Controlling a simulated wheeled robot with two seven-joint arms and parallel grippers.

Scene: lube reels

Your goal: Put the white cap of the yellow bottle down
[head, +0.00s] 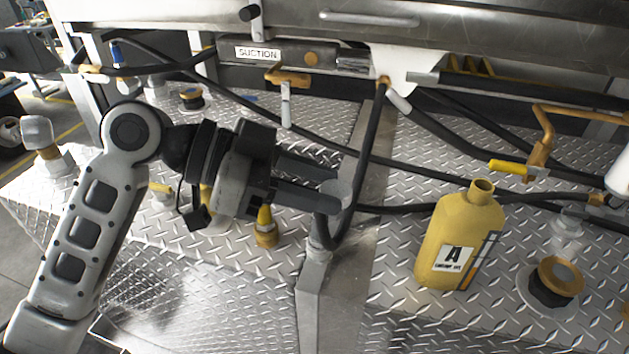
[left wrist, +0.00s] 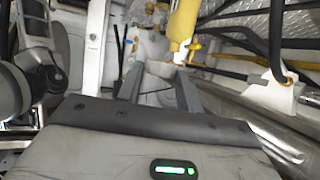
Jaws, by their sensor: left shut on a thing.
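The yellow bottle (head: 452,225), with a label marked A, stands upright on the diamond-plate deck in the head view. Its neck is open, with no cap on it. My left gripper (head: 322,192) is left of the bottle, its fingers pointing right, and is shut on the white cap (head: 342,187). In the left wrist view the cap (left wrist: 158,72) sits between the fingertips of my left gripper (left wrist: 159,88). The yellow bottle (left wrist: 183,22) is just beyond it there. My right gripper is not in view.
Black hoses (head: 368,160) loop behind and beside the gripper. A yellow-handled valve (head: 510,168) is behind the bottle, and an amber-rimmed filler (head: 560,276) is to its right. A small yellow-tipped fitting (head: 265,228) stands below the gripper. Front deck plates are mostly clear.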

